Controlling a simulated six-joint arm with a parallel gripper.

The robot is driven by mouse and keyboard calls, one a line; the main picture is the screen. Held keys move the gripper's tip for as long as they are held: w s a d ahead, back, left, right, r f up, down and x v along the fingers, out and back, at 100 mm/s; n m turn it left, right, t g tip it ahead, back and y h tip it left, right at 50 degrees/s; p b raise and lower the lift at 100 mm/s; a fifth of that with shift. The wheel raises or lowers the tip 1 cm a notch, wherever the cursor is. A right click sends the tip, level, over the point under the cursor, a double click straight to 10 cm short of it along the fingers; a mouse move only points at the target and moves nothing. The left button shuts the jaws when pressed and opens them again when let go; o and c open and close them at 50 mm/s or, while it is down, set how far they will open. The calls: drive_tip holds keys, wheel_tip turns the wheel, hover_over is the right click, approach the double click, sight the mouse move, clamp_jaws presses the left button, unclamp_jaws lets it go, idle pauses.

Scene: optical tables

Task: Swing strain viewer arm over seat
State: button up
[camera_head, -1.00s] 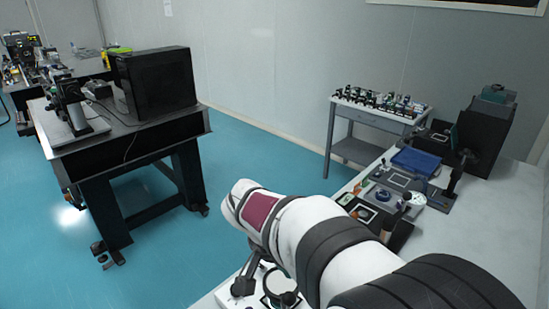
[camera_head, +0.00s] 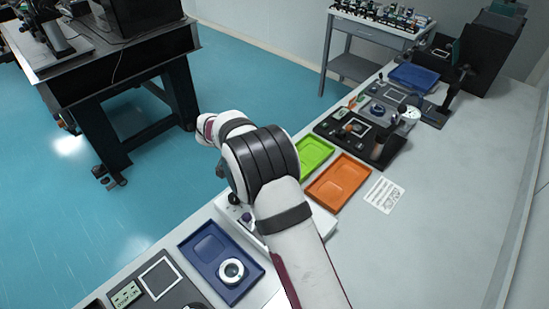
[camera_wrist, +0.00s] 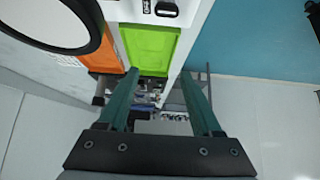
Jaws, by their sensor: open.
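My gripper (camera_wrist: 159,73) shows in the wrist view as two teal fingers, spread apart with nothing between them. A black ring (camera_wrist: 97,40), likely the strain viewer's, fills the upper left of that view, apart from the fingers. A white base (camera_wrist: 185,14) with dark fittings shows at the top edge. In the head view the white base (camera_head: 322,220) is mostly hidden behind my arm. The ring and the fingertips cannot be made out there. I cannot pick out the seat for certain.
A green tray (camera_head: 314,151) and an orange tray (camera_head: 322,203) lie beyond the base. A blue tray (camera_head: 188,244) holding a white ring part (camera_head: 231,270) lies nearer. A printed card (camera_head: 384,195) lies at right. Dark fixtures (camera_head: 335,139) stand farther back. The bench's right side is clear.

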drive_tip(key=d+f+g+y, duration=0.1)
drive_tip(key=w+d+f+g, duration=0.1)
drive_tip(key=f, duration=0.1)
drive_tip(key=w+d+f+g+y, duration=0.1)
drive_tip(key=f, duration=0.1)
drive_tip(key=shift+m+g+y, duration=0.3)
drive_tip(key=shift+w+f+y, duration=0.1)
drive_tip(key=shift+f+y, duration=0.15)
drive_tip(key=shift+y, duration=0.05)
drive_tip(key=shift+w+a+f+g+y, duration=0.15)
drive_tip(key=shift+w+f+g+y, duration=0.1)
drive_tip(key=shift+g+y, duration=0.25)
drive_tip(key=shift+r, duration=2.55)
